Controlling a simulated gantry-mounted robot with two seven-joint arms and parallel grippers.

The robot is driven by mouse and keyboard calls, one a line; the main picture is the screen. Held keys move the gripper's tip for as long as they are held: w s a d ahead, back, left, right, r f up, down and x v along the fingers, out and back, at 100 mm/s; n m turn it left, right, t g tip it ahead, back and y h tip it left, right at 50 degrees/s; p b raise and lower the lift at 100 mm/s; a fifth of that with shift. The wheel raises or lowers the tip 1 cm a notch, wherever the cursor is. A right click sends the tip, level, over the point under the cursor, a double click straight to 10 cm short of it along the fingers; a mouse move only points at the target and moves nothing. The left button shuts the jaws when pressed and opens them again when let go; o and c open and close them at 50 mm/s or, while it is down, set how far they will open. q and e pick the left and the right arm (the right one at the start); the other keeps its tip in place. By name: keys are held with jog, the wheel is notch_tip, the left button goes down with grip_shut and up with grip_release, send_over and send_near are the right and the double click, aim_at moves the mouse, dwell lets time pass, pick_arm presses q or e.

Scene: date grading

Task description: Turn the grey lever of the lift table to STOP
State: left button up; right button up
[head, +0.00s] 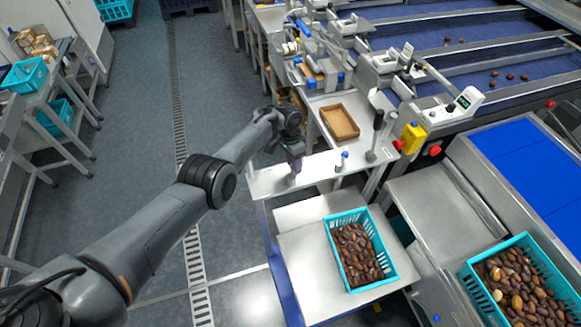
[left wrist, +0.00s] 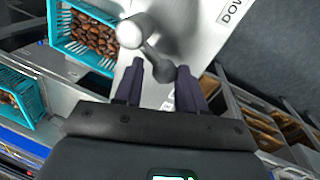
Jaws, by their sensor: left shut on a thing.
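The grey lever (left wrist: 146,36) shows in the left wrist view, standing out from a pale metal panel (left wrist: 205,25). Its round far end and its shaft show, and its near end lies between my fingertips. My left gripper (left wrist: 160,72) is shut on this near end. In the head view my left gripper (head: 294,163) is over the left part of the same panel (head: 322,172), and its wrist hides the lever. Part of the word DOWN shows on the panel; a STOP mark cannot be seen. My right gripper is in neither view.
A teal crate of dates (head: 388,277) stands on the metal plate below the panel. A small blue-tipped post (head: 341,160) and a black-handled lever (head: 377,130) stand to the right of my gripper. A brown tray (head: 340,122) lies behind. Open floor (head: 120,130) is at the left.

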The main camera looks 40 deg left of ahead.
pick_arm(q)
jog(key=m+b, duration=0.1)
jog(key=d+m+b, duration=0.1)
jog(key=m, duration=0.1)
jog(key=shift+w+d+f+g, duration=0.1)
jog(key=shift+w+d+g, duration=0.1)
jog(key=shift+g, duration=0.1)
jog(key=shift+d+m+b, duration=0.2)
jog(key=shift+m+b, duration=0.3)
jog(key=shift+m, duration=0.3)
jog(key=shift+y, duration=0.3)
jog(key=o, duration=1.1)
jog(key=shift+s, duration=0.15)
jog(key=shift+c, duration=0.2)
